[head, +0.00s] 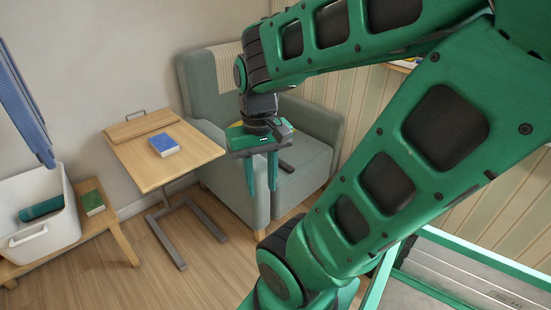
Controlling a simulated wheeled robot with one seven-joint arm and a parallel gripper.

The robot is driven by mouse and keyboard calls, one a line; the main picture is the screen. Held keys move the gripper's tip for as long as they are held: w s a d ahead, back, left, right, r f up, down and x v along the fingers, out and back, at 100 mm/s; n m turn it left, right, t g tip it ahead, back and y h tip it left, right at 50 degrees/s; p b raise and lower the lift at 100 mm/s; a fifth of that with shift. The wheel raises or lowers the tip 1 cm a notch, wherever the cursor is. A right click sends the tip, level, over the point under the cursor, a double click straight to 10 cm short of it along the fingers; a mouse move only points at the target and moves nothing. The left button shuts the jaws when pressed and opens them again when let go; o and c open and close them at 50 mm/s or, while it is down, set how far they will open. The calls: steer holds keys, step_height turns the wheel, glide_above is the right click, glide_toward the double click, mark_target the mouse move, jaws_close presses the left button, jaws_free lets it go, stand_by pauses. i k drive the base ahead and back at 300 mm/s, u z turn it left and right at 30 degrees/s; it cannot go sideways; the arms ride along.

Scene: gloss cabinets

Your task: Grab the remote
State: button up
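A dark, flat, narrow object (286,166), which looks like the remote, lies on the seat of the grey-green armchair (305,183). It is small and partly close behind my gripper in the view, so I cannot make out its details. My gripper (262,188) points down in front of the chair, to the left of the dark object in the picture. Its two green fingers are apart with nothing visible between them. I cannot tell how far the fingertips are from the chair.
A wooden side table (145,172) with a blue book (163,145) stands left of the chair. A low wooden bench (99,221) at far left bears a white basket (45,243) and a green book (93,203). Floor is clear in front.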

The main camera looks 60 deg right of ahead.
mark_target(282, 164)
steer(key=z, duration=0.5)
steer(key=i, duration=1.5)
steer(key=z, duration=0.6)
